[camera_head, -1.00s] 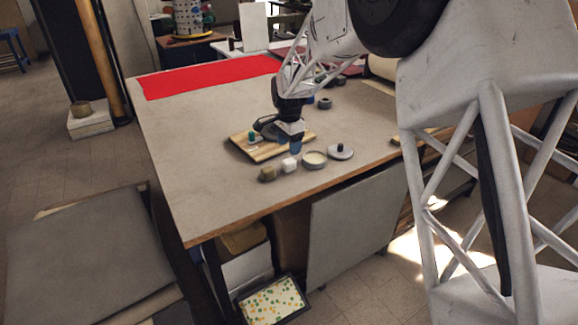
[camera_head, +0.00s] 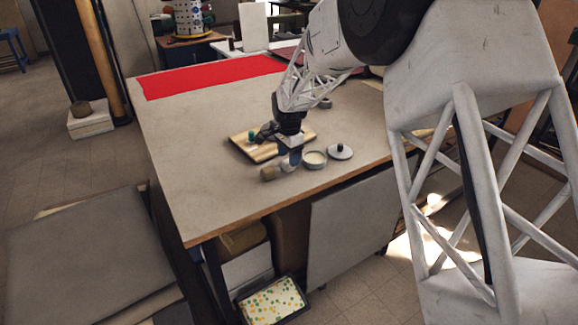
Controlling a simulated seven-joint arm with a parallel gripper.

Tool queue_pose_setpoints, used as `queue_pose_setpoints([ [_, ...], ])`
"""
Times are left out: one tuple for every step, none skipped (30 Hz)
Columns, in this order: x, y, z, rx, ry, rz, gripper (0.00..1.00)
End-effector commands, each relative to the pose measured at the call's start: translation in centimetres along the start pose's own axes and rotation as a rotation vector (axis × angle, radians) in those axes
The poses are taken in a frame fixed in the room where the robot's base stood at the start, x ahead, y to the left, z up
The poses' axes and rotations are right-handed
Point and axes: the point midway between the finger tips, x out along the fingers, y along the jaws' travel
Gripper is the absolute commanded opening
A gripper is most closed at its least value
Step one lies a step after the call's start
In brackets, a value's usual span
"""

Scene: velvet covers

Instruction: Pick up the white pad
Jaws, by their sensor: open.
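The white pad (camera_head: 288,166) is a small pale block on the grey table near its front edge. It sits between a brownish block and a round grey dish. My gripper (camera_head: 289,160) points down right at the white pad, and its fingers partly cover the pad. The jaws are open. I cannot tell whether a finger touches the pad.
A brownish block (camera_head: 268,174) stands just left of the pad. A round dish (camera_head: 314,160) and a grey lid with a dark knob (camera_head: 340,152) are to the right. A wooden board (camera_head: 243,142) with a green piece lies behind. The table's left (camera_head: 185,180) is clear.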

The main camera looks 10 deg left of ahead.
Motion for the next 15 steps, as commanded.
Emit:
queue_pose_setpoints([
  [0.7, 0.0, 0.0, 0.000, -0.001, 0.002, 0.64],
  [1.1, 0.0, 0.0, 0.000, -0.001, 0.003, 0.64],
  [1.5, 0.0, 0.0, 0.000, -0.001, 0.002, 0.64],
  [1.9, 0.0, 0.0, 0.000, -0.001, 0.002, 0.64],
  [2.2, 0.0, 0.0, 0.000, -0.001, 0.002, 0.64],
  [2.5, 0.0, 0.0, 0.000, -0.001, 0.002, 0.64],
  [2.7, 0.0, 0.0, 0.000, -0.001, 0.002, 0.64],
  [2.9, 0.0, 0.0, 0.000, -0.001, 0.002, 0.64],
  [3.1, 0.0, 0.0, 0.000, -0.001, 0.001, 0.64],
  [3.2, 0.0, 0.0, 0.000, 0.000, 0.001, 0.64],
  [3.2, 0.0, 0.0, 0.000, 0.000, 0.001, 0.64],
  [3.3, 0.0, 0.0, 0.000, 0.000, 0.001, 0.64],
  [3.3, 0.0, 0.0, 0.000, 0.000, 0.001, 0.64],
  [3.3, 0.0, 0.0, 0.000, 0.000, 0.001, 0.64],
  [3.3, 0.0, 0.0, 0.000, 0.000, 0.001, 0.64],
])
